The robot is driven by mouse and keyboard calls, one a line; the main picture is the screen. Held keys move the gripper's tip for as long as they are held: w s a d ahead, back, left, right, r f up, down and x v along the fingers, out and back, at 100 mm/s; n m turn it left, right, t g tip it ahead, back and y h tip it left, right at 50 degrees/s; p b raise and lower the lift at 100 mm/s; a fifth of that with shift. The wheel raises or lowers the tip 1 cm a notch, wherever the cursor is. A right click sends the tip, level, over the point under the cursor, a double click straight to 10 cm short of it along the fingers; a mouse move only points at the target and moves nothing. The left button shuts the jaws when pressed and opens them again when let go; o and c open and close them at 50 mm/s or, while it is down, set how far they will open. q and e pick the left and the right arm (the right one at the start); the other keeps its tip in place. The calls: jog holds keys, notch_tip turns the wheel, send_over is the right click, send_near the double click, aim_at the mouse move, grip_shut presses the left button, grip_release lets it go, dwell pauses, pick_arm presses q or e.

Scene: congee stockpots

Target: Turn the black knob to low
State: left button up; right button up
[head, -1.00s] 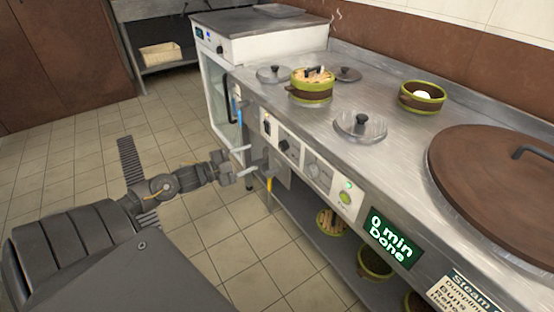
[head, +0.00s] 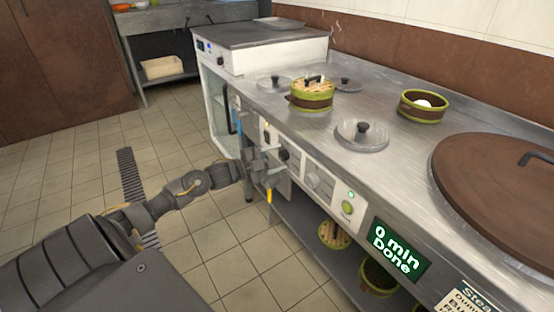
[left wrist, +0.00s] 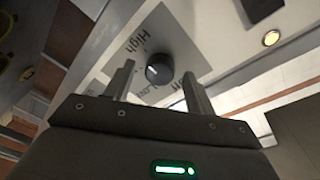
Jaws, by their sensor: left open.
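The black knob (head: 284,155) is on the front control panel of the steel counter. In the left wrist view the knob (left wrist: 159,70) sits on a grey plate printed High, Low and Off, with a small pale mark on its face. I cannot tell for sure which word the mark points to. My left gripper (head: 273,160) is open in front of the panel, close to the knob. In the left wrist view its two fingers (left wrist: 159,80) stand apart on either side of the knob, with nothing gripped. Contact is not clear. My right gripper is out of view.
Pot lids, steamer baskets (head: 311,95) and a large brown lid (head: 500,180) are on the counter. Open floor lies left.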

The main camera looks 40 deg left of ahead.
pick_arm(q)
jog(key=shift+w+d, duration=0.15)
jog(key=shift+w, duration=0.2)
